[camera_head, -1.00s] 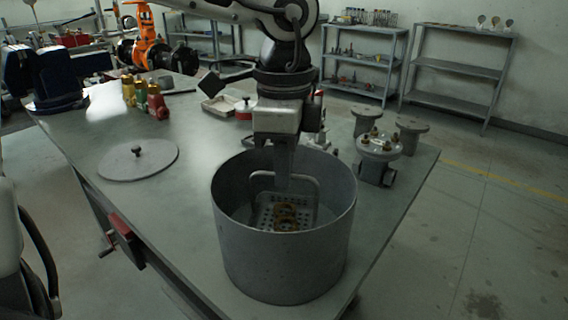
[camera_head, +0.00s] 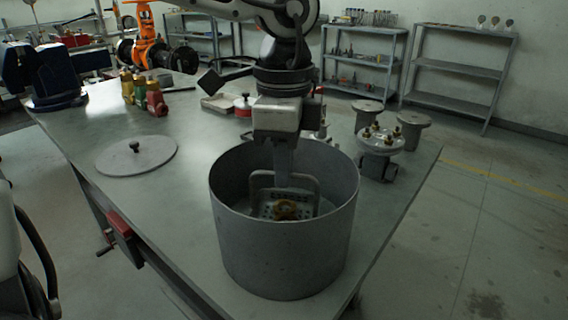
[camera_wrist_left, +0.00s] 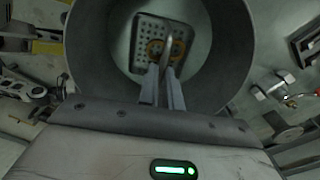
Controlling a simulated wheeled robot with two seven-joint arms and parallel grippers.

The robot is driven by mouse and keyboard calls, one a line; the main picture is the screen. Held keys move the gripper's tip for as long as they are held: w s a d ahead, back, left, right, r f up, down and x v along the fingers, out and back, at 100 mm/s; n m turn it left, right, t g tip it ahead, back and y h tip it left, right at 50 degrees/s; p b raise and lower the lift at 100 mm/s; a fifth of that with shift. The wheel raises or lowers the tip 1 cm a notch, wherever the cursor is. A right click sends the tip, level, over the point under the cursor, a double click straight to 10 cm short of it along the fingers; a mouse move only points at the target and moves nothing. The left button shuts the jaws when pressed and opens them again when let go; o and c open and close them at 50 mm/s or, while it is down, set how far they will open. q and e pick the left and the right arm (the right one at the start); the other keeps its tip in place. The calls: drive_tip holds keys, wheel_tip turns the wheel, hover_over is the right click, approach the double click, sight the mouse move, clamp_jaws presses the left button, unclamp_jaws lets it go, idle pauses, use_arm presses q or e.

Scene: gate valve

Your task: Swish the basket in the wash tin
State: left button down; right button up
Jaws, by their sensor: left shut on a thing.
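The wash tin (camera_head: 284,245) is a large grey round tub near the front of the table. The perforated basket (camera_head: 270,209) with a tall loop handle is inside it, with brass-coloured rings (camera_head: 287,210) in it. My left gripper (camera_head: 284,180) reaches down into the tin and is shut on the basket's handle. In the left wrist view the gripper (camera_wrist_left: 164,85) points at the basket (camera_wrist_left: 150,32), which lies inside the round wall of the tin (camera_wrist_left: 232,60). The basket's underside is hidden. My right gripper is not clearly in view.
A round lid (camera_head: 136,156) with a knob lies flat left of the tin. A flanged valve part (camera_head: 380,150) and flanged pieces (camera_head: 411,128) stand behind right. The table between lid and tin is clear.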

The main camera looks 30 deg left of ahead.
use_arm(q)
drive_tip(key=shift+r, duration=0.2)
drive_tip(key=shift+r, duration=0.55)
drive_tip(key=shift+f+b, duration=0.75)
drive_tip(key=shift+r, duration=0.25)
drive_tip(key=shift+r, duration=0.4)
drive_tip(key=shift+r+p, duration=0.1)
drive_tip(key=shift+p, duration=0.2)
